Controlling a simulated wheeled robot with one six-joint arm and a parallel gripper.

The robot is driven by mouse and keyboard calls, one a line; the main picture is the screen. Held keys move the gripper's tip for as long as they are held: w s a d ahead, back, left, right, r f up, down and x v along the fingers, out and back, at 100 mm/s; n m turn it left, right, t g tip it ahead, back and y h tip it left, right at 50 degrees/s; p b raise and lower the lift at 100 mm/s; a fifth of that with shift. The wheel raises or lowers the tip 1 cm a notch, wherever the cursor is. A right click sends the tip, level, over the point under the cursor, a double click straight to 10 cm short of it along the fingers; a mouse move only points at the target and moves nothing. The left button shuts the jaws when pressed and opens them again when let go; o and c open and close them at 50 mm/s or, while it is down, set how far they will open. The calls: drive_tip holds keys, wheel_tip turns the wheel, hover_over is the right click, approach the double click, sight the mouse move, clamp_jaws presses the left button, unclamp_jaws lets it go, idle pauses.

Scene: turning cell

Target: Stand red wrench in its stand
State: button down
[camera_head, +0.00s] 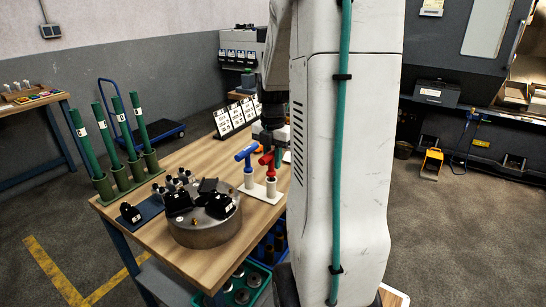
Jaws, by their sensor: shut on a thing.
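The red wrench (268,159), a T-handled tool, is at the far right part of the wooden table, just under my gripper (268,145). My gripper points down and is shut on the red wrench's handle. The wrench is over or in the right white post of the stand (260,194); I cannot tell how deep it sits. A blue T-handled wrench (247,156) stands upright in the left white post. The white arm column hides the table just right of the stand.
A round metal chuck (205,230) with black jaws sits on the table (170,270) in front. Green tubes stand in a holder (124,175) at left. White cards (236,118) stand behind. Below the table is a green crate (243,290). A blue trolley (165,132) stands on the floor beyond.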

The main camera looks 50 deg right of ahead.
drive_tip(key=c, duration=1.2)
unclamp_jaws()
wheel_tip(320, 180, up, 8)
drive_tip(key=shift+f, duration=0.1)
